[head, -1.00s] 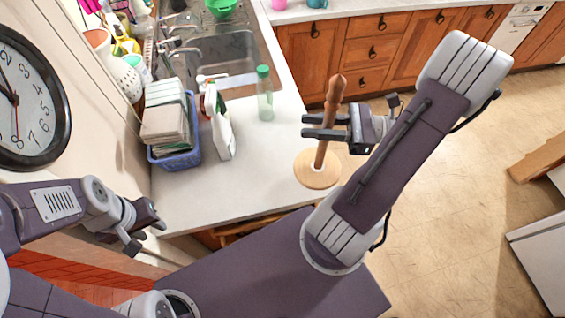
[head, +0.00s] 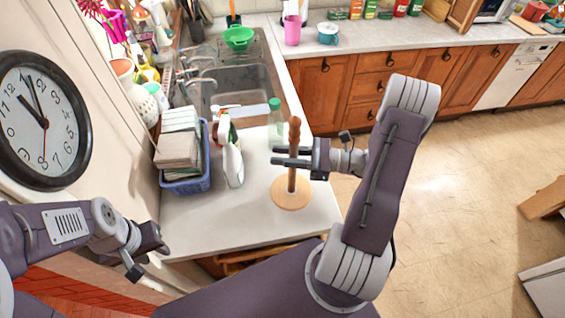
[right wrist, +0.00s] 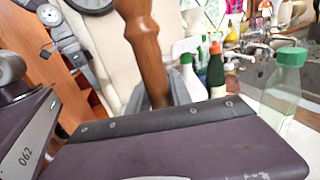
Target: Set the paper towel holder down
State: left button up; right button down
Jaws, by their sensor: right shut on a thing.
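The paper towel holder has a turned brown wooden post (head: 294,134) and a round pale wooden base (head: 291,196). My right gripper (head: 277,156) is shut on the post, with its fingers reaching past it to the left. The holder is close to upright. Its base shows over the front right part of the white counter (head: 230,222), inside the right edge; I cannot tell whether it touches the counter. In the right wrist view the post (right wrist: 148,50) rises between the fingers, and the base is hidden. My left gripper (head: 147,256) is empty and looks open, at the lower left.
The sink (head: 240,85) lies farther back. The counter's front left is clear.

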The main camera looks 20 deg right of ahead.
notch_tip(320, 180, down, 4)
dwell(0.4)
jog(key=shift+f, duration=0.1)
jog(key=c, duration=1.2)
grip_release()
jog(key=shift+s, duration=0.1)
jog(key=shift+o, duration=0.2)
